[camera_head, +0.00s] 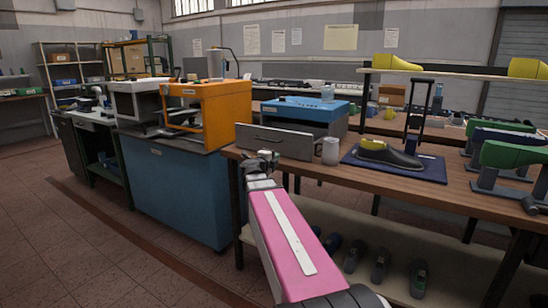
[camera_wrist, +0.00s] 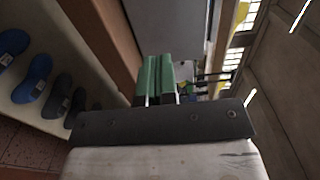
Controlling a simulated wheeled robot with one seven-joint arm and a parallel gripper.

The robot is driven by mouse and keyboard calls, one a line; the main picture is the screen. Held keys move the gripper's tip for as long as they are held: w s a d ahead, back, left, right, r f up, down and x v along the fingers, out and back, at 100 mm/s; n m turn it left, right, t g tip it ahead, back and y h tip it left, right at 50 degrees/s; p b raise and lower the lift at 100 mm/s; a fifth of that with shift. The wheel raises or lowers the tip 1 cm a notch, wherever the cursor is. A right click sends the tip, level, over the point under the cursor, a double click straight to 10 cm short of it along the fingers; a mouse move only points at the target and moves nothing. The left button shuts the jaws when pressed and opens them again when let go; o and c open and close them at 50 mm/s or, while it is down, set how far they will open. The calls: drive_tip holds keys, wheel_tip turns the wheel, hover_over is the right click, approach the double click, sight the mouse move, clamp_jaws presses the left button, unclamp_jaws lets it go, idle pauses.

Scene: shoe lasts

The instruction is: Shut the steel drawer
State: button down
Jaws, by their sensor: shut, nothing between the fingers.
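My gripper (camera_head: 267,157) is at the table's front edge, just in front of the drawer's lower front. I cannot tell whether it touches the drawer. In the wrist view my gripper's green fingers (camera_wrist: 157,78) are together and empty. A grey surface (camera_wrist: 165,30) beyond them looks like the drawer front.
A grey mug (camera_head: 331,151) stands just right of the drawer. A dark shoe (camera_head: 390,157) lies on a blue mat (camera_head: 430,170) farther right. An orange machine (camera_head: 205,108) stands on the blue cabinet to the left. Several shoes sit on the shelf below the table (camera_head: 470,185).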

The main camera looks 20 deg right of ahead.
sight(290, 148)
drive_tip(key=x, duration=1.1)
drive_tip(key=shift+w+d, duration=0.15)
drive_tip(key=shift+w, duration=0.05)
drive_tip(key=x, duration=2.2)
drive_tip(key=shift+w, duration=0.15)
drive_tip(key=shift+w+d+r, duration=0.1)
drive_tip(key=shift+w+d, duration=0.1)
drive_tip(key=shift+d, duration=0.15)
drive_tip(key=shift+w+d, duration=0.1)
drive_tip(key=shift+s+a, duration=0.35)
drive_tip(key=shift+s, duration=0.1)
drive_tip(key=v, duration=1.3)
drive_tip(key=shift+s+a, duration=0.2)
drive_tip(key=shift+a, duration=0.15)
